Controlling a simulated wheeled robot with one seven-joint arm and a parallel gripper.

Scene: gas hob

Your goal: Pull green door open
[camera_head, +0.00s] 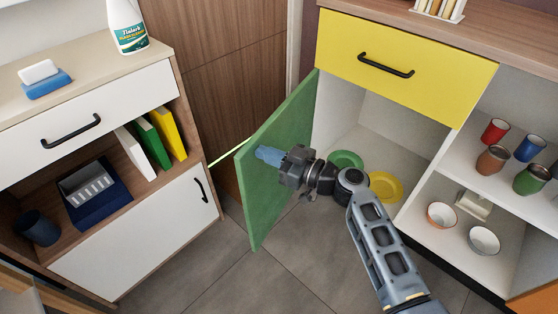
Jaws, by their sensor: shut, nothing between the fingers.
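The green door (268,190) stands swung well out from its cabinet (352,122), hinged on the left side of the opening. Its inner face is turned toward my arm. My gripper (262,154) is shut, with its blue fingertips at the inner face of the door near its free edge. I cannot tell whether they touch it. The door's outer face and handle are hidden.
Inside the opening are a green plate (346,159) and a yellow plate (386,186). A yellow drawer (405,75) sits above. Shelves with cups and bowls are at right. A white cabinet (140,240) stands left, with grey floor between.

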